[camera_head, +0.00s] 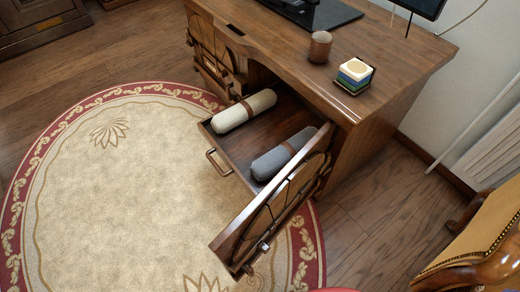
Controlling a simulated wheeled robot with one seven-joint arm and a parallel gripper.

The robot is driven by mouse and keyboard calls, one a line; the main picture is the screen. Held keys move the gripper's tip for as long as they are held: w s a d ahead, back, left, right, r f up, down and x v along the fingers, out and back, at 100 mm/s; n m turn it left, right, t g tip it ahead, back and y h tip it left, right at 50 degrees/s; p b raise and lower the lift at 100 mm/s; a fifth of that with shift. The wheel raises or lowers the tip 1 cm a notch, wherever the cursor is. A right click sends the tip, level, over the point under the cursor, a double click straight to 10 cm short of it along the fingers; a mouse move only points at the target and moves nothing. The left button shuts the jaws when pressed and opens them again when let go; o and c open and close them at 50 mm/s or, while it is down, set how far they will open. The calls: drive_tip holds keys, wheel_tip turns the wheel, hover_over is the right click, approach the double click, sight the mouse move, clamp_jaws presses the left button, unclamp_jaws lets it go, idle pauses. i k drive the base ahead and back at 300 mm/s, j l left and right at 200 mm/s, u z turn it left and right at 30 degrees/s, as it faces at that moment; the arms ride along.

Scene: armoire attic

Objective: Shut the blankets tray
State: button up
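The blankets tray (225,152) is pulled out from the front of a wooden desk (380,95), over the rug. A carved wooden door (275,212) stands swung open to the right of the tray. My gripper is not in view.
An oval cream rug (120,190) with a red border leaves clear floor left of the tray. A brown cup (320,46) and a stack of coasters (355,74) stand on the desk. An upholstered chair (475,245) is at the lower right.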

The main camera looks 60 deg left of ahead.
sight(291, 113)
drive_tip(key=u, duration=2.7)
drive_tip(key=i+j+z, duration=0.1)
drive_tip(key=j, duration=0.15)
drive_tip(key=j+z, duration=0.15)
drive_tip(key=i+j, duration=0.05)
drive_tip(key=j, duration=0.05)
